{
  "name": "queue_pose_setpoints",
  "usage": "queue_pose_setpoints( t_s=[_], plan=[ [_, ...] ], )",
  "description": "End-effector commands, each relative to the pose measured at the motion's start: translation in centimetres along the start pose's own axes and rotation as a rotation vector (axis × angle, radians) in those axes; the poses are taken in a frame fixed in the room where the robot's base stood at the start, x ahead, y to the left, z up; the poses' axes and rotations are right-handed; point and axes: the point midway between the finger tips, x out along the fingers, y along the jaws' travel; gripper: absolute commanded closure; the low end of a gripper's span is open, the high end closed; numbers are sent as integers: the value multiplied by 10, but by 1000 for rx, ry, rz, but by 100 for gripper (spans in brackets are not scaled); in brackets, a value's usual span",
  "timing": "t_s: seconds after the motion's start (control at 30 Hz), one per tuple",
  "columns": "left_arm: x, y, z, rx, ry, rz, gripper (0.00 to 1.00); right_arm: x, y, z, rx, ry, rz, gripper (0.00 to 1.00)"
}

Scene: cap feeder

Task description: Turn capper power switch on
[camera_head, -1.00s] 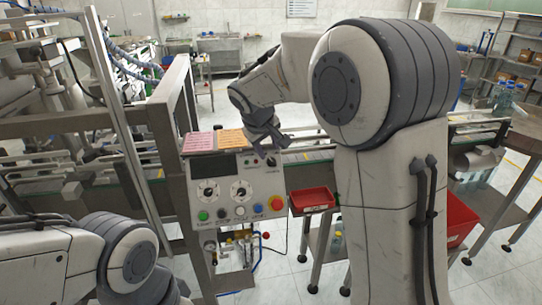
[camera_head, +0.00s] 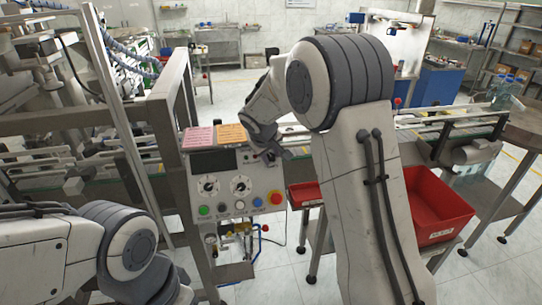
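The capper control panel (camera_head: 224,179) is a light grey box with a dark display, two round dials and a row of coloured buttons. My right gripper (camera_head: 271,157) is at the panel's upper right corner. It is seen from behind and side-on, so the gap between its fingers is unclear. The dark power switch in that corner is mostly hidden by the gripper, and I cannot tell contact or the switch's position. My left arm is at the lower left; its gripper is not clearly in view.
A red emergency button (camera_head: 276,197) is at the panel's lower right. Pink (camera_head: 199,138) and orange (camera_head: 231,134) labels top the panel. A steel frame post (camera_head: 172,150) stands to the left. A red bin (camera_head: 437,207) is to the right of my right arm.

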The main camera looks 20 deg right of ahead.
Motion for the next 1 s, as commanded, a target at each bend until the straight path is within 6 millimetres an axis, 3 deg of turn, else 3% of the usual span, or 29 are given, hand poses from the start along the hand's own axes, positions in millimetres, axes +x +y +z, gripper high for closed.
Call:
queue_pose_setpoints(
  t_s=[0.47,0.8,1.0],
  plan=[
    [-9,1,0,0,0,0,50,-2,2,-1,94,0,-51,100],
    [-31,2,-2,-1,0,0,50,-3,5,-1,350,0,-188,100],
    [-31,2,-2,0,0,0,50,0,5,1,516,2,-277,100]
  ],
)
